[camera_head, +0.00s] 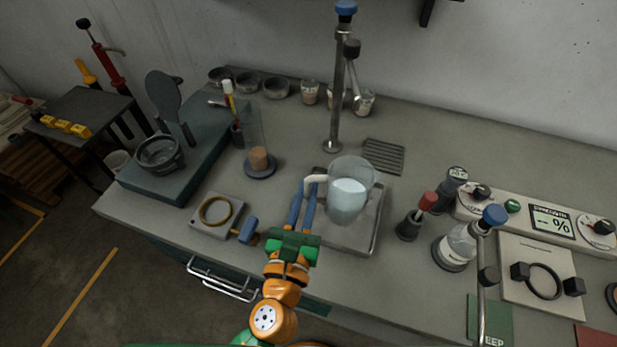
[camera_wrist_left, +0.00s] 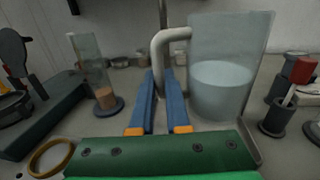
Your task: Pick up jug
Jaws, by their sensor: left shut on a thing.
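The jug (camera_head: 349,190) is a clear vessel holding pale bluish liquid, with a whitish curved handle on its left side. It stands upright over a shallow metal tray (camera_head: 345,240); I cannot tell whether it touches the tray. My left gripper (camera_head: 307,192) is shut on the jug's handle, with its blue fingers on either side. In the left wrist view the jug (camera_wrist_left: 222,85) is right of the fingers, and the handle rises between the fingertips of my left gripper (camera_wrist_left: 165,80). My right gripper is not in view.
A tall metal tap (camera_head: 337,100) stands behind the jug. A brass ring on a plate (camera_head: 215,211) and a cork-coloured piece on a round base (camera_head: 260,162) are left.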

